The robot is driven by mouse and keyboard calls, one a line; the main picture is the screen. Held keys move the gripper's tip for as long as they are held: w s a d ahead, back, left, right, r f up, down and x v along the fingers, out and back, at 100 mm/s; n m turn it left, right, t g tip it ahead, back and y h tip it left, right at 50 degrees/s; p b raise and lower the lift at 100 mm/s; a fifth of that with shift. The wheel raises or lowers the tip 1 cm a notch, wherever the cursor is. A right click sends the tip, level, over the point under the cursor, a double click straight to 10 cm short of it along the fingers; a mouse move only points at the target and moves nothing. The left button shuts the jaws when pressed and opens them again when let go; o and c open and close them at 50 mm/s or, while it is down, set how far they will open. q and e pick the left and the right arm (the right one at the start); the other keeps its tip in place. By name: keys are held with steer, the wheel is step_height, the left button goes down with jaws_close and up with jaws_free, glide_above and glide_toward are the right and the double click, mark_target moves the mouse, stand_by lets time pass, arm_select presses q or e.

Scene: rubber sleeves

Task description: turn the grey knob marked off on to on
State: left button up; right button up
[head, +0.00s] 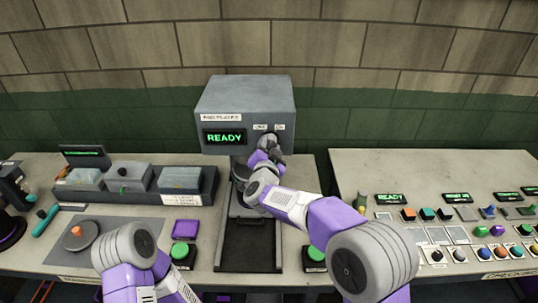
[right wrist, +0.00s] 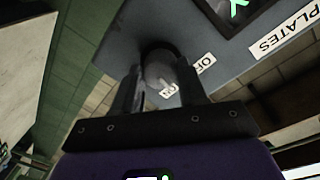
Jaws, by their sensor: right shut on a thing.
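The grey box (head: 245,97) with a lit READY display stands at the back of the bench. Its dark grey round knob (right wrist: 159,68) shows between my right gripper's fingers in the right wrist view. My right gripper (right wrist: 161,84) is shut on the knob, one finger on each side. In the head view my right gripper (head: 266,150) is at the lower right of the box front and mostly hides the knob. The OFF label (right wrist: 203,68) and the ON label (right wrist: 168,92) are beside the knob. I cannot tell the knob's exact setting. My left gripper is out of view.
A dark tray track (head: 249,267) runs forward below the box, with green buttons (head: 180,251) nearby. A grey fixture (head: 132,182) stands at the left. A control panel with several knobs (head: 461,254) and buttons is on the right bench, past a gap.

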steer(key=shift+m+b, duration=1.1)
steer(key=shift+m, duration=0.5)
steer(key=shift+r, duration=0.1)
steer(key=o, duration=1.1)
steer(key=shift+c, duration=0.2)
steer(key=s, duration=0.7)
steer(key=shift+s+a+r+b, duration=0.15)
steer(key=shift+s+r+b, duration=0.1)
steer(key=shift+b, duration=0.1)
